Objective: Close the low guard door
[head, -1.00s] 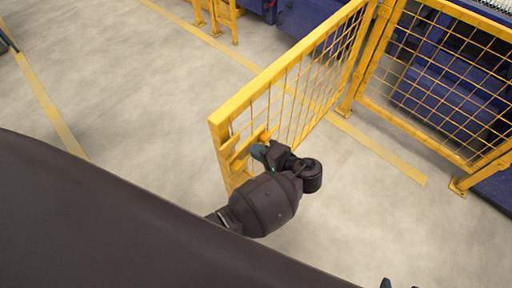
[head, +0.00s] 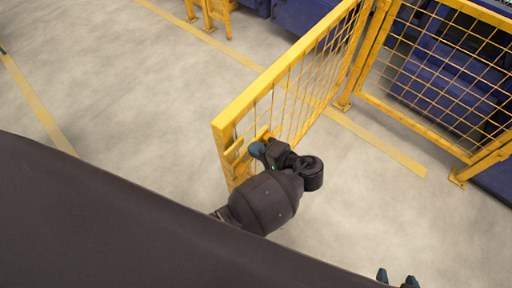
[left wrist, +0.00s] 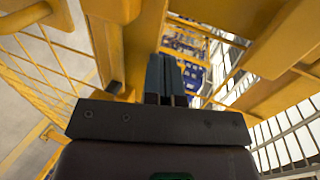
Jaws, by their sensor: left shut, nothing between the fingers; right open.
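The low guard door (head: 290,75) is a yellow frame with wire mesh. It stands open, swung out at an angle from the fence, with its free end toward me. My left gripper (head: 258,150) is shut and empty at the yellow handle bars (head: 240,152) near that free end. In the left wrist view its fingers (left wrist: 166,75) are pressed together between yellow bars; I cannot tell whether they touch. My right gripper (head: 397,279) shows only its two separated fingertips at the bottom edge, open and away from the door.
A fixed yellow mesh fence panel (head: 440,80) stands at the right, with blue machinery (head: 450,65) behind it. A yellow floor stripe (head: 380,143) runs below the fence. The floor (head: 130,90) left of the door is clear.

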